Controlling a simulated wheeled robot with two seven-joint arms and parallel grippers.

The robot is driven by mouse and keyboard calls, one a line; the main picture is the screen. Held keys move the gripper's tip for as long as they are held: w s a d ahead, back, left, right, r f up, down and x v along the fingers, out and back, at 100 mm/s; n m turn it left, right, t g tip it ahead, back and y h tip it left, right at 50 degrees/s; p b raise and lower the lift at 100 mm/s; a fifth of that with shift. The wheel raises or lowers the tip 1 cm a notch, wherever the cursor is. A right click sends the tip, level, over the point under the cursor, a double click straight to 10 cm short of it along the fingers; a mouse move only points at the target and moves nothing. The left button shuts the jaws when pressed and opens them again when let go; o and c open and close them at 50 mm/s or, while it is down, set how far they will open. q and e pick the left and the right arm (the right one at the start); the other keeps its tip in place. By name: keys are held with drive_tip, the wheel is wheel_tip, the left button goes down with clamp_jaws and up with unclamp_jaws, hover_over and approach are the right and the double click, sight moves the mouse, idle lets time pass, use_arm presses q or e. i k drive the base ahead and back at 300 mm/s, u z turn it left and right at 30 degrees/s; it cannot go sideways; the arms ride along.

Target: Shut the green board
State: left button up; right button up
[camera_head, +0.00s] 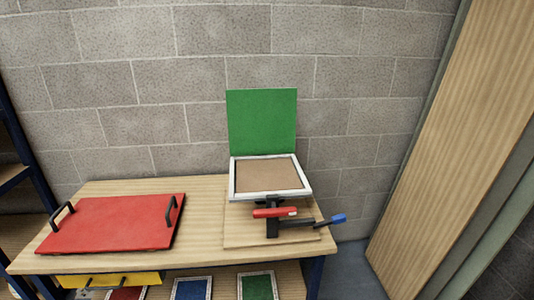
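The green board (262,121) stands upright, raised behind a white-edged frame (303,193) with a bare brown inside (265,175). Its lower edge meets the back of the frame, and it leans against or close to the block wall. In front of the frame, a black clamp-like fixture with a red handle (274,212) and a black bar with a blue end (338,219) sits on a wooden base board (240,232). Neither of my grippers shows in this view.
A red panel (115,224) with two black handles lies on the left of the wooden table (205,195). On a lower shelf are a yellow item (110,280) and red, blue and green framed panels. A tall wooden board (460,130) leans at right. A dark rack stands at left.

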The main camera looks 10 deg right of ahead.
sight(261, 121)
drive_tip(key=z, duration=1.3)
drive_tip(key=i, duration=1.1)
drive_tip(key=u, duration=2.5)
